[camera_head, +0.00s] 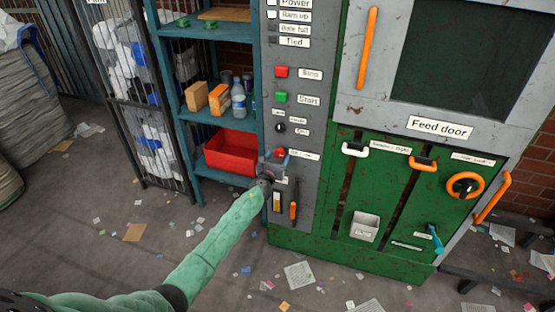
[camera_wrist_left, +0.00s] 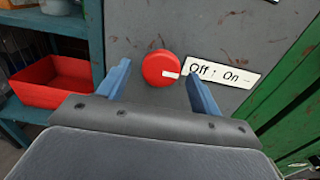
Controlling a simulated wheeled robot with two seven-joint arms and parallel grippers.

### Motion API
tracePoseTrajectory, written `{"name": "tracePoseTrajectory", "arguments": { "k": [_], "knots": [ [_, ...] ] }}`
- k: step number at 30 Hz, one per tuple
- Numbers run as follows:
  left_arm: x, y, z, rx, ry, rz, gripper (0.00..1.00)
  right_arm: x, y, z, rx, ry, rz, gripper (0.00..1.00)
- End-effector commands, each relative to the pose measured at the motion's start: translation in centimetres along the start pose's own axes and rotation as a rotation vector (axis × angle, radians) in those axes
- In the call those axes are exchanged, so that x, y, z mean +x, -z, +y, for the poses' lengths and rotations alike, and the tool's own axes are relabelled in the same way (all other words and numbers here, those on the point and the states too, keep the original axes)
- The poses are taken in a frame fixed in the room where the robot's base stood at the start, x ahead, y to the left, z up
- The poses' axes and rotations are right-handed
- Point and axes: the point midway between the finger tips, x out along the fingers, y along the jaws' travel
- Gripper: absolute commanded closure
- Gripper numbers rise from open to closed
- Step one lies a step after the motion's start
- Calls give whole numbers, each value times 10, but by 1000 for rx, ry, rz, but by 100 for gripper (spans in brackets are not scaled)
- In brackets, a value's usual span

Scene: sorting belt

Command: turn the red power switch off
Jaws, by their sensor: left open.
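The red power switch (camera_wrist_left: 158,66) is a round knob on the grey control panel. Its white mark points right, and the label (camera_wrist_left: 222,72) beside it reads "Off" with an up arrow and "On" with a right arrow. In the head view the switch (camera_head: 281,153) is partly covered by my left gripper (camera_head: 275,163). In the left wrist view the two blue fingers of my left gripper (camera_wrist_left: 158,74) are open, one on each side of the knob, with gaps to it. I cannot tell how far the fingertips are from the panel. My right gripper is not in view.
Red Stop (camera_head: 282,72) and green Start (camera_head: 281,97) buttons and a black knob (camera_head: 280,128) sit above the switch. An orange lever (camera_head: 293,211) is below. A shelf with a red bin (camera_head: 231,151) stands left, and the green machine front (camera_head: 330,215) right.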

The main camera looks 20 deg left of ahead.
Motion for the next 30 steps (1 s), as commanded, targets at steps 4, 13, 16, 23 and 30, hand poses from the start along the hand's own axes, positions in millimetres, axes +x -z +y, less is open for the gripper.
{"name": "tracePoseTrajectory", "arguments": {
  "k": [4,13,16,23,30],
  "knots": [
    [4,1,-1,0,1,1,35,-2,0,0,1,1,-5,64],
    [4,0,0,0,1,1,53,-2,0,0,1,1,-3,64],
    [4,0,0,0,1,1,73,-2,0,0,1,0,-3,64],
    [4,0,0,-7,0,1,79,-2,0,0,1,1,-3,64],
    [4,1,0,-83,0,0,79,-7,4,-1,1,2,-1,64]
  ]
}}
